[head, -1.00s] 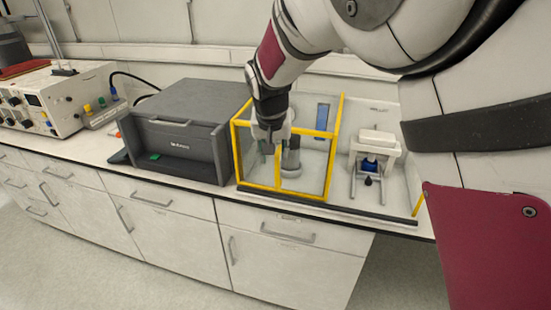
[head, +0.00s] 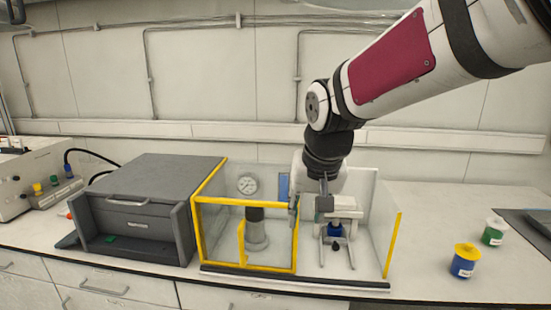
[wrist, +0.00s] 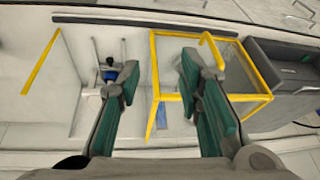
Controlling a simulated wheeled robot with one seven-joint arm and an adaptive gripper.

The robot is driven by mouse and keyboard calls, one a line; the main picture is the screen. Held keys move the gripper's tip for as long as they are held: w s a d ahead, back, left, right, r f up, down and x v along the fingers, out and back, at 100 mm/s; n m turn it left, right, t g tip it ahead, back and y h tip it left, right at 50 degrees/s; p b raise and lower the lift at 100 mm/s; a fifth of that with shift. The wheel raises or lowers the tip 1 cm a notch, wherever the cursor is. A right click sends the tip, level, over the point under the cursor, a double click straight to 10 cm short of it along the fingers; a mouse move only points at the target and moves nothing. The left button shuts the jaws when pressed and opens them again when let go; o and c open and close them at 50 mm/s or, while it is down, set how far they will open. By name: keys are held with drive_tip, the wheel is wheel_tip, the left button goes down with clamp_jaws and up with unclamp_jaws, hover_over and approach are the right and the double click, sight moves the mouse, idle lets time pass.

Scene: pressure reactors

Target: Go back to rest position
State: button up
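My gripper (head: 309,207) hangs at the front of the yellow-edged clear enclosure, near the divide between its left and right bays. In the wrist view my gripper (wrist: 160,85) has its two green-padded fingers spread well apart with nothing held between them. The right bay holds a white stand with a blue part (head: 335,230), partly hidden behind my gripper. It also shows in the wrist view (wrist: 109,75).
A dark grey box with a handle (head: 150,205) stands left of the enclosure. A blue jar with a yellow lid (head: 464,262) and a green-labelled jar (head: 493,232) stand on the bench at the right. The wall behind is bare apart from pipes and a rail.

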drive_tip(key=s+d, duration=0.6)
drive_tip(key=s, duration=0.5)
drive_tip(key=s+d+r+t+h, duration=0.1)
drive_tip(key=s+d, duration=0.6)
drive_tip(key=s, duration=0.5)
drive_tip(key=shift+d, duration=0.3)
drive_tip(key=shift+o, duration=0.6)
